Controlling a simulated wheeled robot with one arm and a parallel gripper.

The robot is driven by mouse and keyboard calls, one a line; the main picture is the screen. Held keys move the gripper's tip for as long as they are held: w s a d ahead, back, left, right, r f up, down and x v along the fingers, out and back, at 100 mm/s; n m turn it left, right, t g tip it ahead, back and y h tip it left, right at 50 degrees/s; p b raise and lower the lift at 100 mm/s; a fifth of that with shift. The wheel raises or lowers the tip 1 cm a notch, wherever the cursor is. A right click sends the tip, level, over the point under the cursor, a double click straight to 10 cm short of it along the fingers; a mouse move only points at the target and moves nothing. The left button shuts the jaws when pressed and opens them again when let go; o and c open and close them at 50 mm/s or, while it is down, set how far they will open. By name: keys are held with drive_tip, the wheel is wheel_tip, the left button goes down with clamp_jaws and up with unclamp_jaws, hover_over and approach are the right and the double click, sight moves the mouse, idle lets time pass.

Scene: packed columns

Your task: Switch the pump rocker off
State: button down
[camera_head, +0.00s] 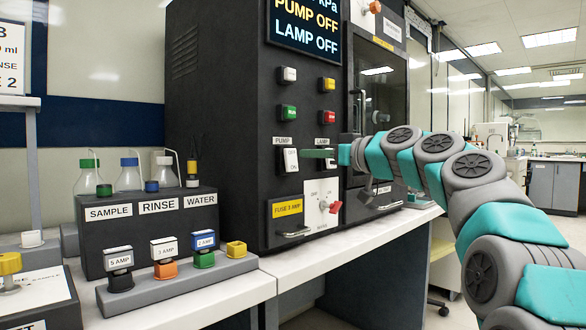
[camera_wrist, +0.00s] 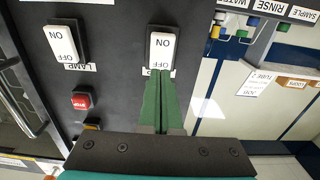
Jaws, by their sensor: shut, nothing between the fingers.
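The pump rocker (camera_head: 290,160) is a white switch on the dark column, under a PUMP label (camera_head: 284,141). In the wrist view the pump rocker (camera_wrist: 161,48) appears upside down, with ON and OFF marked on it. My gripper (camera_head: 304,153) has green fingers, shut and empty, pointing at the rocker. In the wrist view my gripper's tips (camera_wrist: 160,72) are at the rocker's OFF end, over its label. I cannot tell whether they touch it. The display (camera_head: 305,25) reads PUMP OFF and LAMP OFF.
The lamp rocker (camera_wrist: 62,42) sits beside the pump rocker; my gripper partly hides it in the head view. Green (camera_head: 288,112) and red (camera_head: 328,117) buttons are above. A red-handled knob (camera_head: 334,207) and yellow fuse label (camera_head: 287,208) are below. Bottles stand at left.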

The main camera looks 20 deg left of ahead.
drive_tip(key=shift+b+v, duration=1.05)
drive_tip(key=shift+v, duration=0.95)
drive_tip(key=s+d+f+m+g+h+p, duration=0.1)
drive_tip(key=s+d+f+m+h+p, duration=0.15)
drive_tip(key=s+d+f, duration=0.4)
drive_tip(key=s+d+f+m+g+h+p, duration=0.1)
drive_tip(key=s+d+f+m+h, duration=0.2)
drive_tip(key=f, duration=0.7)
drive_tip(key=s+d+f+m+g+h+p, duration=0.1)
drive_tip(key=s+d+f+m+h+p, duration=0.2)
drive_tip(key=f, duration=0.5)
drive_tip(key=s+d+f+m+g+h+p, duration=0.1)
drive_tip(key=s+d+f+g+h, duration=0.1)
drive_tip(key=s+d+f, duration=0.4)
drive_tip(key=s+d+f+m+g+h, duration=0.2)
drive_tip(key=s+d+f, duration=0.5)
drive_tip(key=s, duration=0.7)
drive_tip(key=s+d+f+m+g+h+p, duration=0.1)
drive_tip(key=s+d+f+h, duration=0.3)
drive_tip(key=s+d, duration=0.6)
wheel_tip(320, 180, down, 3)
drive_tip(key=shift+d+r+m+g+p, duration=0.15)
drive_tip(key=shift+d+m+g+p, duration=0.2)
drive_tip(key=shift+m+g, duration=0.1)
drive_tip(key=shift+s, duration=0.1)
